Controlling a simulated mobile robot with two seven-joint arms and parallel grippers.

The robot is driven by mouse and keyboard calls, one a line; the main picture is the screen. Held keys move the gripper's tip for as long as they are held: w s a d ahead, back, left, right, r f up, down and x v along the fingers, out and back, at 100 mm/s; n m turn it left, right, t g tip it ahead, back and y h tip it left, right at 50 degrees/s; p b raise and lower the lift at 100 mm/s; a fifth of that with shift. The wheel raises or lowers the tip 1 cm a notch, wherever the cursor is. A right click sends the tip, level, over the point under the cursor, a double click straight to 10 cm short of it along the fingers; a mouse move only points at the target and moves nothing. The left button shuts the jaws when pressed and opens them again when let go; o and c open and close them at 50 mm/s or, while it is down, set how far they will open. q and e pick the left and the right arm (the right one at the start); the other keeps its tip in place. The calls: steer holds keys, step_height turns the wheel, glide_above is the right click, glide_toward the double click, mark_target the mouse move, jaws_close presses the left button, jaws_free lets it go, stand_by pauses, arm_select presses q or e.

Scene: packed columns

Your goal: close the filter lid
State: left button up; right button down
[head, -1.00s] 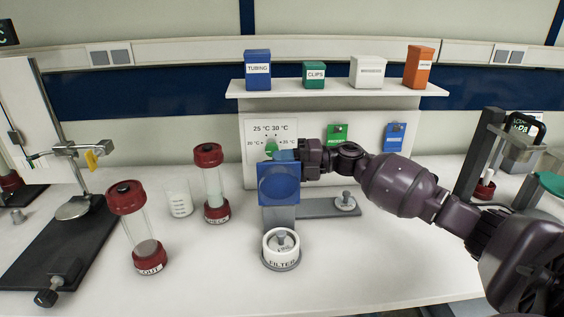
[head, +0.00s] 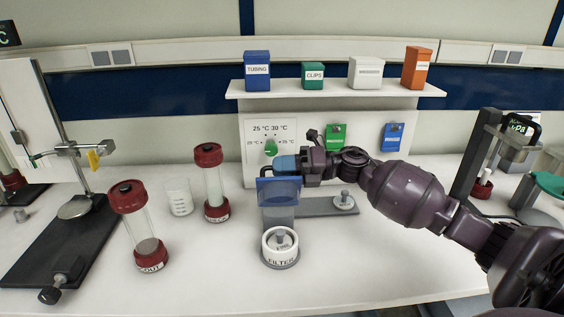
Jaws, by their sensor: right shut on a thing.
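The filter (head: 280,252) is a round white pot with a FILTER label and a grey knob on top, at the front middle of the bench. Behind it is a blue, partly see-through flap (head: 279,188), which looks like the filter lid. The flap partly hides the contact, so I cannot tell exactly which part is held. My left gripper is out of view.
Red-capped columns (head: 211,184) and (head: 139,228) and a small beaker (head: 179,198) stand left of the filter. A grey plate with a knob (head: 344,201) lies to its right. A labelled panel (head: 270,145) stands behind. The bench front right is clear.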

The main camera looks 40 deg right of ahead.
mark_target(292, 190)
steer(key=s+n, duration=0.1)
steer(key=s+a+n, duration=0.1)
steer(key=s+f+n, duration=0.1)
steer(key=shift+a+n+b, duration=0.3)
steer(key=shift+a, duration=0.05)
steer(key=s+n, duration=0.1)
steer(key=s+a+f+n+b, duration=0.1)
steer(key=shift+a+n, duration=0.1)
steer(key=shift+n, duration=0.3)
steer(key=s+f+n+b, duration=0.1)
steer(key=n, duration=0.1)
steer(key=s+a+f+n+b, duration=0.1)
steer(key=f+n, duration=0.1)
steer(key=s+a+f+n+b, duration=0.1)
steer(key=n+b, duration=0.1)
steer(key=shift+s+f, duration=0.2)
steer(key=shift+f, duration=0.15)
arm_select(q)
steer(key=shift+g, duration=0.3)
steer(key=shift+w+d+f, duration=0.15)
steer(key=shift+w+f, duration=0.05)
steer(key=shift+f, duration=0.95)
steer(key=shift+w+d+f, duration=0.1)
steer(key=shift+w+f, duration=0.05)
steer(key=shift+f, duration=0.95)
arm_select(e)
steer(key=shift+s+a+f, duration=0.1)
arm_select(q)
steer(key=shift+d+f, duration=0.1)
